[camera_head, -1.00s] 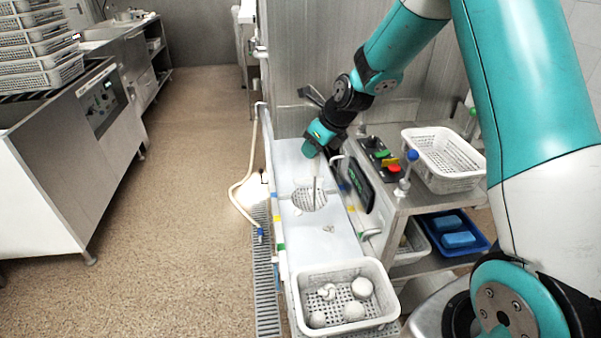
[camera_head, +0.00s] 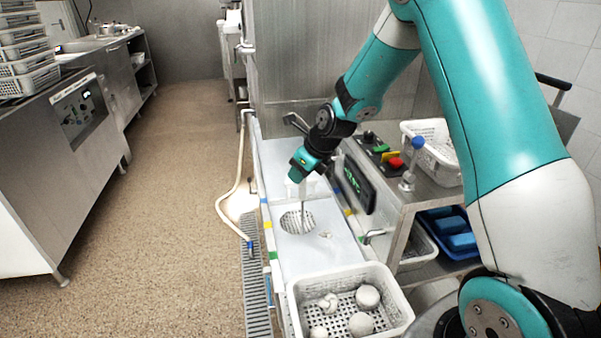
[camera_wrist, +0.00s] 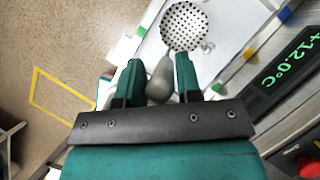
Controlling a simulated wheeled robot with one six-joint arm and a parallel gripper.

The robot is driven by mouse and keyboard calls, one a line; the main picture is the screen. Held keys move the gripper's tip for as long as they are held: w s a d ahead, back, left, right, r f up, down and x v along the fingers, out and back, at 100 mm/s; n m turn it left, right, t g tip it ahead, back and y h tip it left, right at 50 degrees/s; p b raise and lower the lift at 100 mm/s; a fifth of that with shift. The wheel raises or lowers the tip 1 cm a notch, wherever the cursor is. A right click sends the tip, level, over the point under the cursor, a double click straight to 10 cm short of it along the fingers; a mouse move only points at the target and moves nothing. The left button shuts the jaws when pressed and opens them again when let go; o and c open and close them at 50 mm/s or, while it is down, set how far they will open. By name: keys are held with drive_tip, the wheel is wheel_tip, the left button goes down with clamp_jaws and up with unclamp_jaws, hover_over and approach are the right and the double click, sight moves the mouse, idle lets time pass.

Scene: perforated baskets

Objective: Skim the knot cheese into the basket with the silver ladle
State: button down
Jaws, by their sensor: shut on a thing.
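My gripper (camera_head: 303,180) is shut on the grey handle of the silver ladle; the handle shows between the fingers in the wrist view (camera_wrist: 160,80). The ladle's round perforated bowl (camera_head: 297,221) is low in the white trough (camera_head: 285,165), and it also shows in the wrist view (camera_wrist: 187,25). A small pale piece (camera_head: 326,235), perhaps the knot cheese, lies in the trough just right of the bowl, apart from it; its shape is too small to tell. The white perforated basket (camera_head: 392,322) at the trough's near end holds several white cheeses, one of them knot-shaped (camera_head: 328,303).
A control panel with coloured buttons (camera_head: 396,163) and a green display (camera_head: 357,182) stand right of the trough. A hose (camera_head: 232,205) runs along the left side.

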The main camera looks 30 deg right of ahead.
drive_tip(key=shift+f+b, duration=6.55)
drive_tip(key=shift+b, duration=0.15)
drive_tip(key=shift+s+d+b, duration=1.4)
drive_tip(key=shift+d+b, duration=0.4)
drive_tip(key=shift+d, duration=2.95)
wheel_tip(320, 180, up, 14)
drive_tip(key=p, duration=1.5)
drive_tip(key=shift+r+p, duration=0.25)
drive_tip(key=shift+p, duration=0.15)
